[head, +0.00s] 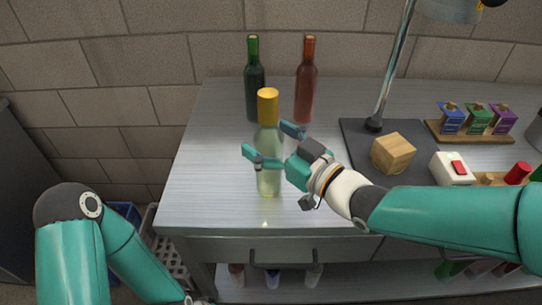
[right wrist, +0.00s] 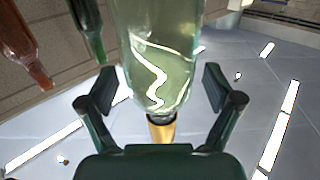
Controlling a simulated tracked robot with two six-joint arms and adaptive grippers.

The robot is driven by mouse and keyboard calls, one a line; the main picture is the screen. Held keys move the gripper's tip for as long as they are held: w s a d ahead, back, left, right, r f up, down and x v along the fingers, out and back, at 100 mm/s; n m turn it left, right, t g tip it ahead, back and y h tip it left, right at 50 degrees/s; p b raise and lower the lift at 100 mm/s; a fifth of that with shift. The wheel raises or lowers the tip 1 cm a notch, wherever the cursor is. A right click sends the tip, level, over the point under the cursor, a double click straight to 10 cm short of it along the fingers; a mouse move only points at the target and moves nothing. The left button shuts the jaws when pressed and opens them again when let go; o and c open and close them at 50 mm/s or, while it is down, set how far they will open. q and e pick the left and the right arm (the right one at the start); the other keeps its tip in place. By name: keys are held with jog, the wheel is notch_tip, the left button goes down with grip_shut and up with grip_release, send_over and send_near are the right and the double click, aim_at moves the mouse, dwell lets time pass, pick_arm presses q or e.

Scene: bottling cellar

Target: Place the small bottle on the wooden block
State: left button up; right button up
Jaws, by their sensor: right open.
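The small bottle (head: 269,178), pale clear glass with a gold cap, stands upright near the front left of the metal table. My right gripper (head: 270,142) is at its upper part, one finger at each side. In the right wrist view the bottle (right wrist: 165,65) appears between the two open fingers (right wrist: 160,88), with gaps to the glass on both sides. The wooden block (head: 393,153) sits on a dark mat to the right, with nothing on top. My left arm shows at the lower left; its gripper is out of view.
A green bottle (head: 254,88) and a brown-red bottle (head: 305,85) stand behind. A lamp pole (head: 392,70) rises from the dark mat (head: 360,135). A white box with a red part (head: 453,168) and a wooden rack (head: 475,137) of coloured packets are at the right.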

grip_shut()
jog(key=shift+r, duration=0.1)
dwell(0.3)
